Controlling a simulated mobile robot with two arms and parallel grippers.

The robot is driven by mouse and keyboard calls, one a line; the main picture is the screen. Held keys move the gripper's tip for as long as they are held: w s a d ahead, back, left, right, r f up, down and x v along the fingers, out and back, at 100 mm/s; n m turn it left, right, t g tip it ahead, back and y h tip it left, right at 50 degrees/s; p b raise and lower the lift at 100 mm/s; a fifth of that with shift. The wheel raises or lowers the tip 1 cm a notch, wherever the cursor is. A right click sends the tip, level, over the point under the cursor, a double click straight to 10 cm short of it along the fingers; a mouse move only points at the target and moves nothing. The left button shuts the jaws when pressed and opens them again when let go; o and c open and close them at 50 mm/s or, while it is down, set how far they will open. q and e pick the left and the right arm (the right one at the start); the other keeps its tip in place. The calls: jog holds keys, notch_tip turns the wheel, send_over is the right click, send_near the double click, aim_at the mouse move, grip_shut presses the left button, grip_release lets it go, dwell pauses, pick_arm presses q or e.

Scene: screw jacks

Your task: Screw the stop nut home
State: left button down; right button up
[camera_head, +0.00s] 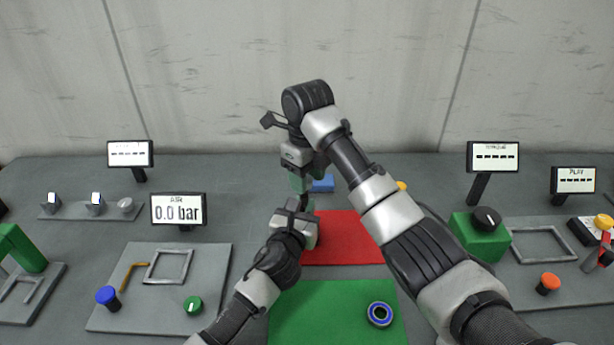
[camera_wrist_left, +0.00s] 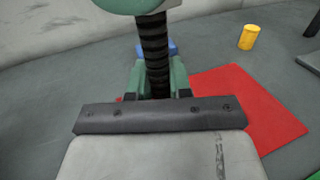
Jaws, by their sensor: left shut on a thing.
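A dark threaded screw (camera_wrist_left: 154,55) stands upright in the left wrist view, rising from a green jack body (camera_wrist_left: 133,82). A rounded green part (camera_wrist_left: 135,5) caps the screw at the top edge. I cannot tell whether it is the stop nut. My left gripper (camera_head: 303,203) is shut at the jack, and its dark fingertips (camera_wrist_left: 157,96) lie at both sides of the screw's lower end. My right gripper (camera_head: 298,172) points down from above, over the left one, by a green part (camera_head: 297,183). Its fingers are mostly hidden, so their opening is unclear.
A red mat (camera_head: 350,240) and a green mat (camera_head: 335,315) with a blue-rimmed ring (camera_head: 380,314) lie in front. A blue block (camera_head: 322,184) and a yellow cylinder (camera_wrist_left: 249,37) stand behind. Panels with knobs and displays flank both sides (camera_head: 160,285), (camera_head: 545,265).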

jog(key=shift+o, duration=0.9)
